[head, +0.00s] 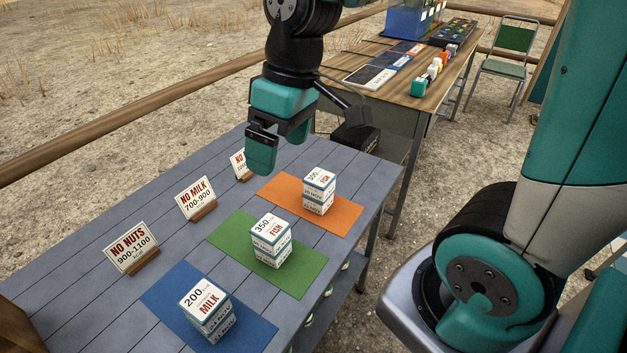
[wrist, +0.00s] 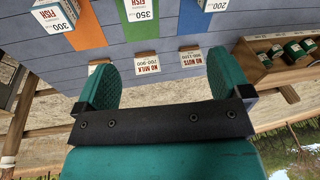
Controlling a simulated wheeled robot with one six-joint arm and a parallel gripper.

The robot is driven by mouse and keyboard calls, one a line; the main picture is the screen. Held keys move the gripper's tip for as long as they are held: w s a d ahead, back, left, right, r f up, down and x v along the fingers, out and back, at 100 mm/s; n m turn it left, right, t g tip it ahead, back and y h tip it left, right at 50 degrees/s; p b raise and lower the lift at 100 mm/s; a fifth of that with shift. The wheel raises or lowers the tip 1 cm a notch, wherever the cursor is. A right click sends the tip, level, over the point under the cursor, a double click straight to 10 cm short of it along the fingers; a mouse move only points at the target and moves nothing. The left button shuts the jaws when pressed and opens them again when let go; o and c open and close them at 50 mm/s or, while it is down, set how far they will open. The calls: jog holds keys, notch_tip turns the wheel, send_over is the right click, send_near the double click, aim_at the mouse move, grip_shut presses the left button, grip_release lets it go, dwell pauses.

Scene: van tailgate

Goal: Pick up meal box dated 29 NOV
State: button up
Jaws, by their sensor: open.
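Small white-and-teal meal boxes stand stacked on three coloured mats. The stack topped "300 FISH" (head: 319,190) is on the orange mat, the one topped "350 FISH" (head: 270,240) on the green mat, and the one topped "200 MILK" (head: 206,309) on the blue mat. Side labels carry dates too small to read surely, so I cannot tell which box is 29 NOV. My gripper (head: 277,147) is open and empty above the table's back part, up and left of the orange mat. In the wrist view, my gripper's fingers (wrist: 163,82) are wide apart with no box between them.
Cards "NO NUTS" (head: 131,247), "NO MILK" (head: 195,198) and a partly hidden one (head: 238,164) stand along the grey table's (head: 85,300) back edge. A wooden table (head: 437,92) with various items and a green chair (head: 515,38) are beyond.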

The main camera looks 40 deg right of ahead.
aim_at(320, 177)
jog(key=w+d+f+m+h+b, duration=0.1)
jog(key=w+d+f, duration=0.2)
jog(key=w+d, duration=0.35)
jog(key=w+d+f+m+h, duration=0.1)
jog(key=w+d+f, duration=0.3)
jog(key=d, duration=0.5)
jog(key=shift+g+h, duration=0.3)
jog(key=f, duration=1.1)
jog(key=shift+w+d+f, duration=0.15)
jog(key=shift+d+f, duration=0.05)
jog(key=shift+d, duration=0.1)
notch_tip(320, 177, down, 6)
jog(key=shift+a+r, duration=0.15)
jog(key=c, duration=1.1)
